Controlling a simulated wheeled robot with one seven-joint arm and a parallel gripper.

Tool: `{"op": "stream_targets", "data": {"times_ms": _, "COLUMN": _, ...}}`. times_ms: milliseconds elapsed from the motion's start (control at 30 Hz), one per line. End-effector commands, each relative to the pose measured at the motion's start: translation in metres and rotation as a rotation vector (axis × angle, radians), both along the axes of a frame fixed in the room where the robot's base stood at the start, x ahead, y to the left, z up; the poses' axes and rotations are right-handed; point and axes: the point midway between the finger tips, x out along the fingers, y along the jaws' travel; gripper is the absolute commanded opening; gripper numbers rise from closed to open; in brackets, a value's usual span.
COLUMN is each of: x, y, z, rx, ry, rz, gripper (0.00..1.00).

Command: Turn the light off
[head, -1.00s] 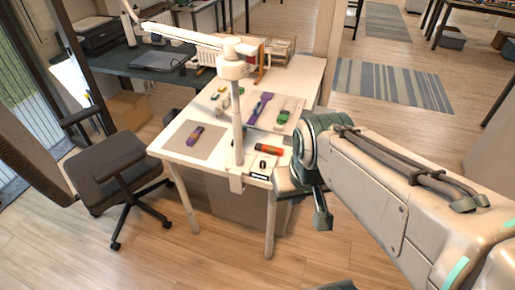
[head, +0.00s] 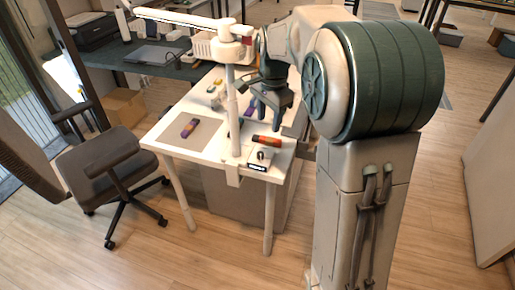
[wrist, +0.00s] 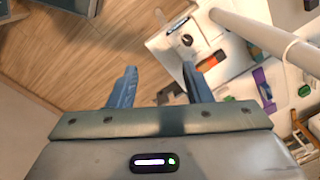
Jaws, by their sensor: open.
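A white lamp (head: 234,48) stands on a pole clamped to the front edge of the white table, its long arm reaching left. Whether it is lit I cannot tell. A small white box with a dark knob (head: 262,156) sits at the table's front right corner, beside the pole; the knob also shows in the wrist view (wrist: 186,40). My gripper (head: 264,113) is above the table, right of the pole, higher than the box and apart from it. In the wrist view its two fingers (wrist: 160,86) are spread and empty, with the box beyond them.
An orange and black tool (head: 266,141) lies just behind the box. A grey mat (head: 192,136) with a purple item is left of the pole. The lamp pole (wrist: 250,32) stands close to my gripper. An office chair (head: 98,168) is at the left.

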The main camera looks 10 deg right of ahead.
Motion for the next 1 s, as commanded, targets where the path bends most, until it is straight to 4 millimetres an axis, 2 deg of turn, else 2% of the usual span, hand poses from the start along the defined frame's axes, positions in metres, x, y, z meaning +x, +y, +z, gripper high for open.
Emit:
{"op": "stream_targets", "data": {"times_ms": 33, "x": 0.018, "y": 0.000, "z": -0.016, "rx": 0.001, "ry": 0.018, "rz": -0.066, "gripper": 0.45}}
{"op": "stream_targets", "data": {"times_ms": 200, "x": 0.061, "y": 0.000, "z": -0.047, "rx": 0.002, "ry": 0.056, "rz": -0.276, "gripper": 0.45}}
{"op": "stream_targets", "data": {"times_ms": 400, "x": 0.087, "y": 0.001, "z": -0.070, "rx": -0.003, "ry": 0.079, "rz": -0.416, "gripper": 0.45}}
{"op": "stream_targets", "data": {"times_ms": 633, "x": 0.095, "y": 0.002, "z": -0.080, "rx": -0.005, "ry": 0.086, "rz": -0.462, "gripper": 0.45}}
{"op": "stream_targets", "data": {"times_ms": 733, "x": 0.095, "y": 0.001, "z": -0.090, "rx": -0.005, "ry": 0.087, "rz": -0.462, "gripper": 0.45}}
{"op": "stream_targets", "data": {"times_ms": 1000, "x": 0.094, "y": 0.001, "z": -0.145, "rx": -0.005, "ry": 0.089, "rz": -0.461, "gripper": 0.45}}
